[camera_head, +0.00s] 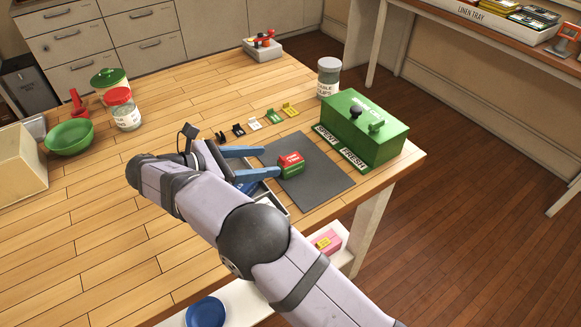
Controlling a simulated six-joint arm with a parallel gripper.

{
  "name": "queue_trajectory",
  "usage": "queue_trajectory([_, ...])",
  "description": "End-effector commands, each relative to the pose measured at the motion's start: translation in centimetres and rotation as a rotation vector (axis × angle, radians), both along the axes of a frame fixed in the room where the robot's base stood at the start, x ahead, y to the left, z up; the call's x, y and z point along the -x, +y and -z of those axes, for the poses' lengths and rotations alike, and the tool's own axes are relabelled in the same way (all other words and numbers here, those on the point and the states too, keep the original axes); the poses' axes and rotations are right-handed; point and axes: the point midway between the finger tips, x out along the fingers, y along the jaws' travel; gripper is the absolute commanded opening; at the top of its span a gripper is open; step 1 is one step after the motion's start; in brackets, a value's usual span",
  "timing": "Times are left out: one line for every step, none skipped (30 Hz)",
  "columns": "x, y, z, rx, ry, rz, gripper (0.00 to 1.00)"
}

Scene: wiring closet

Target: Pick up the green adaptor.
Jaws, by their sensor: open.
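A small green piece (274,116), which may be the green adaptor, lies on the wooden table in a row of similar small pieces. A red and green block (291,165) sits on the dark grey mat (322,178). My gripper (272,161) has blue fingers, which are apart and point right towards this block. The block is just beyond the fingertips; I cannot tell whether a finger touches it. The small green piece lies up and away from the fingers, behind the upper one. My arm crosses the front and hides part of a tray beneath the gripper.
The row also holds black, white (255,124) and yellow (290,109) pieces. A green box (365,125) with SPENT and FRESH labels stands right, near the table edge. A grey-lidded jar (328,78) stands behind it. Jars and a green bowl (69,136) stand left.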

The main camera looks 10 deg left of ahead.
Motion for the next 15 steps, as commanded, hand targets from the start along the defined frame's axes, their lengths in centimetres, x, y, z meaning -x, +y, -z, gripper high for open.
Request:
queue_trajectory([0.0, 0.0, 0.0, 0.002, -0.001, -0.001, 0.53])
queue_trajectory([0.0, 0.0, 0.0, 0.002, 0.000, -0.002, 0.53])
queue_trajectory([-0.1, -0.1, 0.0, 0.001, 0.000, 0.000, 0.53])
queue_trajectory([-0.2, -0.2, 0.1, 0.001, 0.000, 0.000, 0.53])
queue_trajectory([-0.3, -0.4, 0.1, 0.001, -0.001, 0.000, 0.53])
queue_trajectory([-0.5, -0.6, 0.2, 0.001, 0.000, 0.001, 0.53])
queue_trajectory([-0.7, -0.8, 0.3, 0.001, 0.000, 0.001, 0.53])
queue_trajectory([-0.8, -1.0, 0.4, 0.002, 0.000, 0.001, 0.53])
queue_trajectory([-1.1, -1.2, 0.6, 0.001, 0.001, 0.001, 0.53])
queue_trajectory([-1.2, -1.3, 0.7, 0.001, 0.001, 0.001, 0.53])
queue_trajectory([-1.2, -1.4, 0.7, 0.001, 0.001, 0.001, 0.53])
queue_trajectory([-1.3, -1.5, 0.8, 0.000, 0.001, 0.001, 0.53])
queue_trajectory([-1.3, -1.5, 0.8, -0.001, 0.000, 0.000, 0.53])
queue_trajectory([-1.3, -1.5, 0.9, -0.001, 0.000, 0.000, 0.53])
queue_trajectory([-1.4, -1.5, 0.9, -0.001, 0.000, 0.000, 0.53])
